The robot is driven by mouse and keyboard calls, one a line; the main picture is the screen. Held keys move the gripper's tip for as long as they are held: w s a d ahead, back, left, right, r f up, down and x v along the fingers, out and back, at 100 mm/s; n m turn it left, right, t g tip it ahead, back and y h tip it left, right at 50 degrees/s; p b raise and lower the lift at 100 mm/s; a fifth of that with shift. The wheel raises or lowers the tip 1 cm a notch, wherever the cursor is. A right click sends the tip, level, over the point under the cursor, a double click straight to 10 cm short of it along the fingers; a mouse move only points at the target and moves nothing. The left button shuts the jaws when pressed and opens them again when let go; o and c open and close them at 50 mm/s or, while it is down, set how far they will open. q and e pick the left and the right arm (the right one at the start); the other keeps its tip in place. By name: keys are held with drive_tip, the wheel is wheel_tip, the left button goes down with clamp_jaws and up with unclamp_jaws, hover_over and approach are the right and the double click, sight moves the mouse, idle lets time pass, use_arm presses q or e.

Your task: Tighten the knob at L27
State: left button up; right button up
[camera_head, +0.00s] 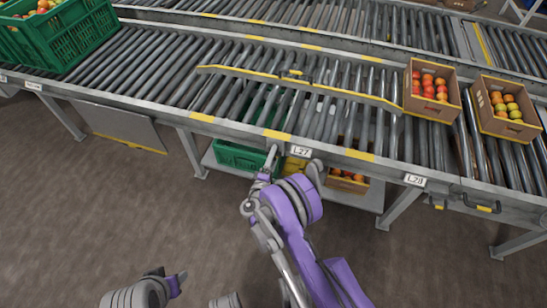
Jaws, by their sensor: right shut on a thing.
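The label L27 (301,151) is on the front rail of the roller conveyor (215,121). My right gripper (270,160) is at the rail just left of this label, at the end of the purple arm reaching up from below. It is shut on the knob there, which is small and mostly hidden by the fingers and wrist. How far the knob is turned cannot be seen. My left gripper (178,281) is low at the left over the floor, away from the conveyor. Its jaws are too small and turned away to read.
A yellow-edged diverter bar (300,84) crosses the rollers. Below the rail are a green crate (238,157) and a tomato box (347,186). The floor in front is clear.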

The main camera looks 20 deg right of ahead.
drive_tip(key=shift+m, duration=0.5)
drive_tip(key=o, duration=1.4)
drive_tip(key=shift+c, duration=0.2)
drive_tip(key=b+v, duration=0.2)
drive_tip(key=v, duration=0.8)
drive_tip(key=shift+s+a, duration=0.3)
